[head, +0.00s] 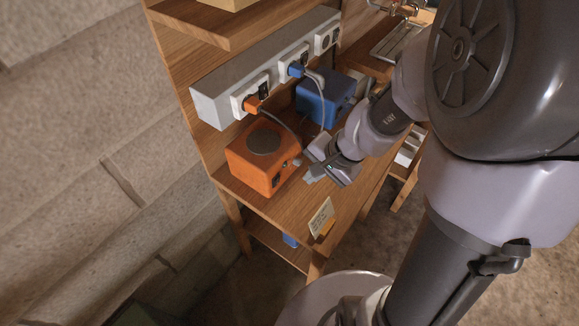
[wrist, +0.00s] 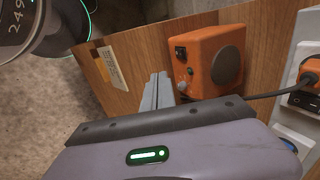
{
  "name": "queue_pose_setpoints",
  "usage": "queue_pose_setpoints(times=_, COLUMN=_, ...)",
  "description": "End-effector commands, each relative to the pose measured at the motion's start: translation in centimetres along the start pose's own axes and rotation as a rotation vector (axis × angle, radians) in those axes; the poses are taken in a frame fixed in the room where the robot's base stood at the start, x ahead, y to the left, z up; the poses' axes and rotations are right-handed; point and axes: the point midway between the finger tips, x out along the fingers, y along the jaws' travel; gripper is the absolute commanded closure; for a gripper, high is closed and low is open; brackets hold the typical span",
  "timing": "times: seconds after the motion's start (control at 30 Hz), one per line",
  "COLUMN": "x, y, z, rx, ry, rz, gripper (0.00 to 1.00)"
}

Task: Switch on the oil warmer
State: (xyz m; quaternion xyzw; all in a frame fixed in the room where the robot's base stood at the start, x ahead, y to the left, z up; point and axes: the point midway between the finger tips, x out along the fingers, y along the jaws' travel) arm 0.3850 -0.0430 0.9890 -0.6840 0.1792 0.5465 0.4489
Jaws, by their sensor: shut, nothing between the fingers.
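An orange box (head: 247,166) with a round dark disc on top stands on the wooden shelf. In the wrist view the orange box (wrist: 229,80) shows a black switch (wrist: 180,52) and a small grey knob (wrist: 182,86) on its front. A blue box (head: 322,99) stands farther back on the same shelf. Neither box carries a readable name, so I cannot tell which one is the oil warmer. My gripper (head: 309,178) is shut and empty, just in front of the orange box's switch side. In the wrist view my gripper (wrist: 158,88) points beside the knob, apparently not touching.
A grey socket strip (head: 212,106) with switched sockets runs behind the boxes. An orange plug (head: 252,104) and a blue plug (head: 296,70) sit in it, with cables hanging down. A metal tray (head: 398,42) is at the back.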

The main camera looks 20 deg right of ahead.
Motion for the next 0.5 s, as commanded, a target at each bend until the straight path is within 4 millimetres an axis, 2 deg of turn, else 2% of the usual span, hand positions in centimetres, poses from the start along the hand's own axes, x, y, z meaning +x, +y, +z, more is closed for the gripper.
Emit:
queue_pose_setpoints(times=0.4, x=9.2, y=0.3, z=0.1, rx=-0.001, ry=-0.003, rz=0.002, gripper=1.00)
queue_pose_setpoints(times=0.47, x=10.4, y=0.3, z=0.1, rx=-0.002, ry=-0.001, rz=0.002, gripper=1.00)
queue_pose_setpoints(times=0.5, x=9.9, y=-0.9, z=0.1, rx=-0.005, ry=-0.002, rz=0.001, gripper=1.00)
